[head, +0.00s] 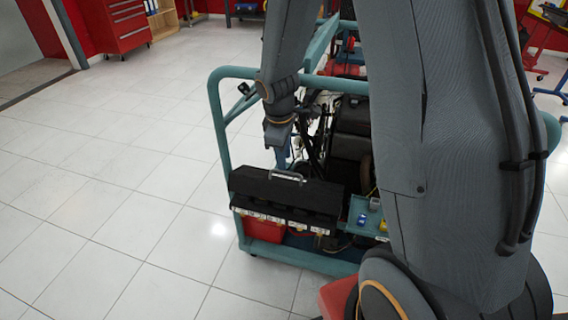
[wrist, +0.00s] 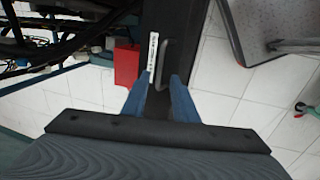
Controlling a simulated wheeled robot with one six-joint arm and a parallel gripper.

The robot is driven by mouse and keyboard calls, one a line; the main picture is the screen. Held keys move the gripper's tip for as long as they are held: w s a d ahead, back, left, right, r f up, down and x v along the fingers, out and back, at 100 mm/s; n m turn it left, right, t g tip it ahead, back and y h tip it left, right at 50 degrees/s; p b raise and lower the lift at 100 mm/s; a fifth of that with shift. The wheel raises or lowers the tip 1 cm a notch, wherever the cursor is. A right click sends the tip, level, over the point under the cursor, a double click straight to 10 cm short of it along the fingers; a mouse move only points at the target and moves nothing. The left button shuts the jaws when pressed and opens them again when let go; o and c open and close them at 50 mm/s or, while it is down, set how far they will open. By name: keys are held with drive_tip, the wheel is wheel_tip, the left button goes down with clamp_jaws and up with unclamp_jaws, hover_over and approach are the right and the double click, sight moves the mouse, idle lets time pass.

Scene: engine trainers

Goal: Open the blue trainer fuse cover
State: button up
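The blue trainer (head: 215,110) is a teal tube frame on the tiled floor with an engine inside. Its black fuse cover (head: 285,196) lies across the near left end, with a silver handle (head: 287,176) on top. The cover appears down, above a row of white-labelled parts. My gripper (head: 281,162) points down just above the handle. In the wrist view, the blue fingers (wrist: 164,82) stand apart, with the grey handle (wrist: 164,62) between or just beyond their tips. The dark cover (wrist: 182,40) lies behind them. I cannot tell whether the fingers touch the handle.
A red box (head: 264,230) sits under the cover and shows in the wrist view (wrist: 127,65). A teal tray (head: 365,214) with small parts is right of the cover. Clear white floor lies left of the trainer. A red tool cabinet (head: 118,27) stands at the back left.

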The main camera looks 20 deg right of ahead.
drive_tip(key=shift+s+a+r, duration=0.1)
drive_tip(key=shift+r, duration=0.5)
drive_tip(key=shift+s+a+r, duration=0.1)
drive_tip(key=shift+r, duration=0.45)
